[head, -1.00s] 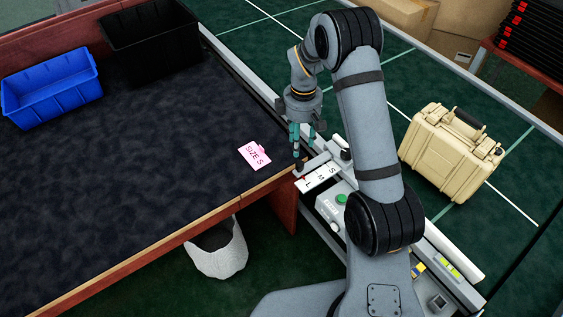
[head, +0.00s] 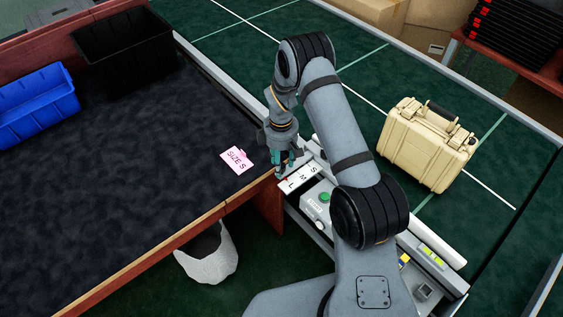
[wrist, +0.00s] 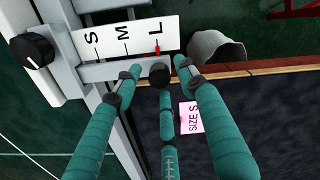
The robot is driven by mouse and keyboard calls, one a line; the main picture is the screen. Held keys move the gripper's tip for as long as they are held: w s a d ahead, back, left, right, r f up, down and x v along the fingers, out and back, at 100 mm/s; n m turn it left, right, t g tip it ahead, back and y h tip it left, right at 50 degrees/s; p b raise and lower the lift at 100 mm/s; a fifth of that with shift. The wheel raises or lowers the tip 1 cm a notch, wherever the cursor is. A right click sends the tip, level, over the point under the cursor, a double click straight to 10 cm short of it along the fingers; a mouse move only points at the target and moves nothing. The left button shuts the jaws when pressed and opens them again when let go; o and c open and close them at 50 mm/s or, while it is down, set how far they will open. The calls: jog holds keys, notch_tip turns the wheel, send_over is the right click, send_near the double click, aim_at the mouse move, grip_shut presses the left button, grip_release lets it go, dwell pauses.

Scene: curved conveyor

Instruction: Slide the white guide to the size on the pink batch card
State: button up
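The pink batch card (head: 236,160) reads SIZE S and lies on the dark table; it also shows in the wrist view (wrist: 186,115). A white scale plate (wrist: 108,42) carries S, M and L. The white guide (wrist: 92,73) is a pale bar along the plate, with a red pointer (wrist: 157,50) at L. A black knob (wrist: 159,75) stands at the guide's end. My gripper (wrist: 160,72) is open, with teal fingers around the knob and gaps visible at both sides. In the head view my gripper (head: 283,168) is low by the scale and hides the knob.
A black knob (wrist: 32,50) stands beside the scale's S end. A green button (head: 324,197) is near the plate. A tan case (head: 428,145) stands on the green conveyor. A blue bin (head: 38,105), a black bin (head: 125,50) and a white basket (head: 208,255) are farther off.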

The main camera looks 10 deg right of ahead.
jog(key=shift+c, duration=1.3)
grip_shut()
